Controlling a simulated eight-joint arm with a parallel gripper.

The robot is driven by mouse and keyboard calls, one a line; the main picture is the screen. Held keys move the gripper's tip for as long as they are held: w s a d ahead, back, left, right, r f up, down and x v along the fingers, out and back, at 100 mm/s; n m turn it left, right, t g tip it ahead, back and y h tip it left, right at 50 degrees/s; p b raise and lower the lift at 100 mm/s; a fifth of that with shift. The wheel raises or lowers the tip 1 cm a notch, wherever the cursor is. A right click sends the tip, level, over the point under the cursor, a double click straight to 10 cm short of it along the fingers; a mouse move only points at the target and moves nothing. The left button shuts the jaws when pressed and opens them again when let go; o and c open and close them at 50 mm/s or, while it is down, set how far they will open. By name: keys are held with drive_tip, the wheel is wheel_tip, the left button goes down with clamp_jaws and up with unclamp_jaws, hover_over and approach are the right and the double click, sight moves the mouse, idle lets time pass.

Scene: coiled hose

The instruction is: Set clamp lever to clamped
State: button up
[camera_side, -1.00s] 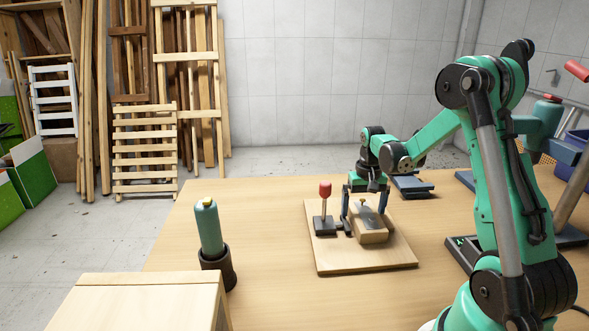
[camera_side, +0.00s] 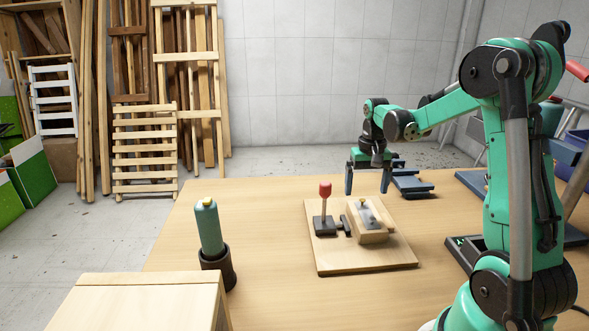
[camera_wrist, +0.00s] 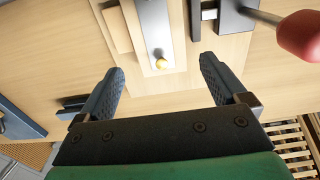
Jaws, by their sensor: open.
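The clamp lever (camera_side: 325,199) has a red knob and stands upright on a dark base at the left of a wooden board (camera_side: 345,266). Its red knob also shows at the upper right of the wrist view (camera_wrist: 302,36). To its right on the board is a wooden block (camera_side: 370,231) with a metal plate and a small brass knob (camera_wrist: 161,63) on top. My gripper (camera_side: 368,190) is open and empty, raised above and behind the block. In the wrist view its two fingers (camera_wrist: 160,82) are wide apart with nothing between them.
A teal bottle (camera_side: 209,227) stands in a dark holder at the left of the table. A pale wooden box (camera_side: 150,280) is at the front left. Blue-grey parts (camera_side: 412,186) lie behind the board.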

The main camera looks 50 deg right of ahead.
drive_tip(key=shift+r, duration=0.3)
drive_tip(key=c, duration=0.3)
drive_tip(key=shift+n+t+y, duration=0.4)
drive_tip(key=shift+t+y, duration=0.2)
drive_tip(key=shift+y, duration=0.3)
drive_tip(key=r, duration=0.5)
drive_tip(key=shift+s+d+r, duration=0.15)
drive_tip(key=shift+d+r, duration=0.15)
drive_tip(key=shift+d, duration=0.05)
clamp_jaws()
wheel_tip(320, 180, up, 6)
drive_tip(key=t+y, duration=0.1)
drive_tip(key=shift+s+a+n+y, duration=0.15)
drive_tip(key=shift+s+n+y, duration=0.15)
drive_tip(key=shift+s+n, duration=0.15)
drive_tip(key=shift+r, duration=0.1)
